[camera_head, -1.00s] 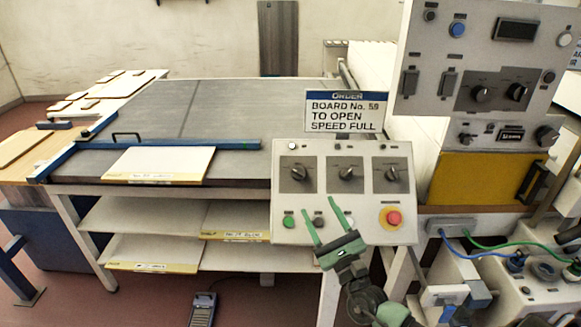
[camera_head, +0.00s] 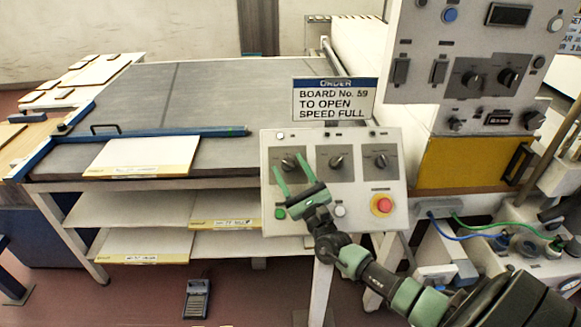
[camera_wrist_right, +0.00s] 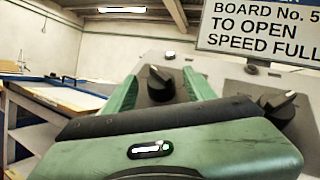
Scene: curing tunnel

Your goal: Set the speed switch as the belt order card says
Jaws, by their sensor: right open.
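The order card (camera_head: 334,98) stands above the control box and reads "BOARD No. 59 TO OPEN SPEED FULL". The control box (camera_head: 362,190) has three black rotary switches in a row: left (camera_head: 289,163), middle (camera_head: 337,162) and right (camera_head: 380,160). Their small labels are unreadable, so I cannot tell which is the speed switch. My right gripper (camera_head: 292,172) is open in front of the left switch. In the right wrist view, the left switch's knob (camera_wrist_right: 160,84) shows between the two green fingers; contact cannot be told. My left gripper is not in view.
A green button (camera_head: 280,214), a white button (camera_head: 340,211) and a red button on yellow (camera_head: 383,205) sit below the switches. A taller panel (camera_head: 470,60) with more knobs stands at the right. A board (camera_head: 140,155) lies on the table at the left.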

